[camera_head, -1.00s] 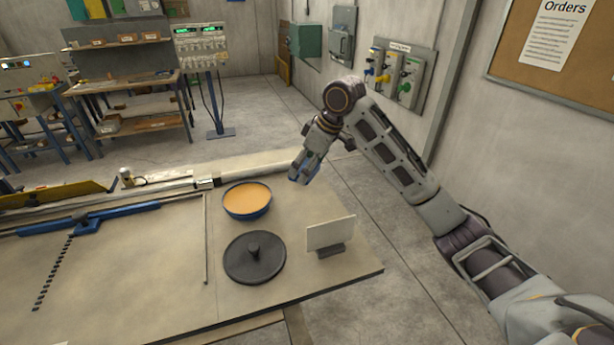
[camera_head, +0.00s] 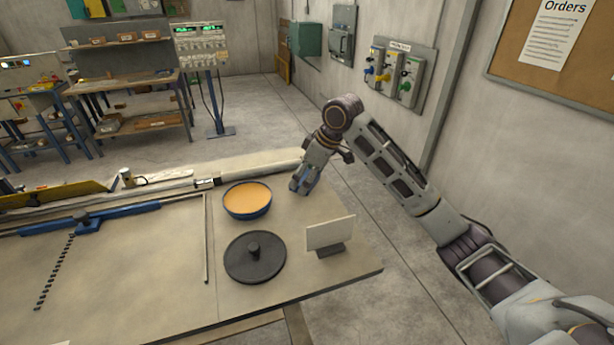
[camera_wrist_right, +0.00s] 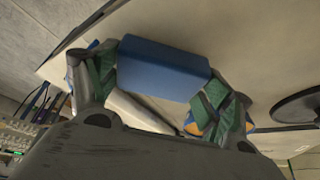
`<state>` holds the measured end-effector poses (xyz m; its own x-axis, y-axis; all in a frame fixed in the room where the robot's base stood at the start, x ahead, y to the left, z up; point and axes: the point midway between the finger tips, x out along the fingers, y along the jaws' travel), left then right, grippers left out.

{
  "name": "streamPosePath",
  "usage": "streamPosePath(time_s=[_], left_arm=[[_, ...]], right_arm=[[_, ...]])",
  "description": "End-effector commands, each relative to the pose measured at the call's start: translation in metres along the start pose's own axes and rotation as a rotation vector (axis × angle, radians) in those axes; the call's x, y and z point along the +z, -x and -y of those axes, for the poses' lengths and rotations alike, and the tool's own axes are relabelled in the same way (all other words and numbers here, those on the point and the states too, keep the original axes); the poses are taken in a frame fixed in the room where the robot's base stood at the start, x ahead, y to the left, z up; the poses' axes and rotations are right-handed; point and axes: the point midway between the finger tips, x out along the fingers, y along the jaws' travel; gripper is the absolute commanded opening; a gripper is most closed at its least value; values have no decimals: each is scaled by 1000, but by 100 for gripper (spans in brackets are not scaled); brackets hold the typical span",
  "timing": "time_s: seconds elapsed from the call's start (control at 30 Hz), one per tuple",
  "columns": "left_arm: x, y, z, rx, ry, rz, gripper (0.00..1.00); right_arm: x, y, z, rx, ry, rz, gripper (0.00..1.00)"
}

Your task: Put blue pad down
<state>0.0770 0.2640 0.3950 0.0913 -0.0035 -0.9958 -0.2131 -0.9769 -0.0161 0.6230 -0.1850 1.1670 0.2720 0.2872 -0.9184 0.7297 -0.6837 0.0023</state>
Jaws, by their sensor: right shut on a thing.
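The blue pad (camera_wrist_right: 163,69) is a blue block gripped between the green-padded fingers of my right gripper in the right wrist view. In the head view my right gripper (camera_head: 301,187) points down at the back right of the table, just right of the blue bowl. The pad is mostly hidden by the fingers there. I cannot tell whether the pad touches the table top (camera_head: 330,285). My left gripper is not in view.
A blue bowl with orange contents (camera_head: 247,199) stands left of the right gripper. A black round plate with a knob (camera_head: 255,257) and a white upright card on a stand (camera_head: 331,234) are nearer the front. The table's right edge is close to the gripper.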

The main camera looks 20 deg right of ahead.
Motion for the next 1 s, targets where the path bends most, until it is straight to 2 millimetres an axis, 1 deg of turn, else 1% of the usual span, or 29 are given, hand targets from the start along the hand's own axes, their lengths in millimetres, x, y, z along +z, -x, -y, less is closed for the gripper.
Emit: streamPosePath(time_s=[0.27, 0.3, 0.43, 0.83, 1.0], left_arm=[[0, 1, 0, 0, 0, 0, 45], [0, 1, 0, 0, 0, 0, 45], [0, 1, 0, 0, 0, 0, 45], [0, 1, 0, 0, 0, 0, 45], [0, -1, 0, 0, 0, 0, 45]], right_arm=[[1, -2, 0, -1, 0, 1, 61], [1, -2, 0, -1, 0, 1, 84], [1, -2, 0, -1, 0, 1, 100], [1, -2, 0, -1, 0, 0, 100], [0, 3, 0, 0, 0, 0, 100]])
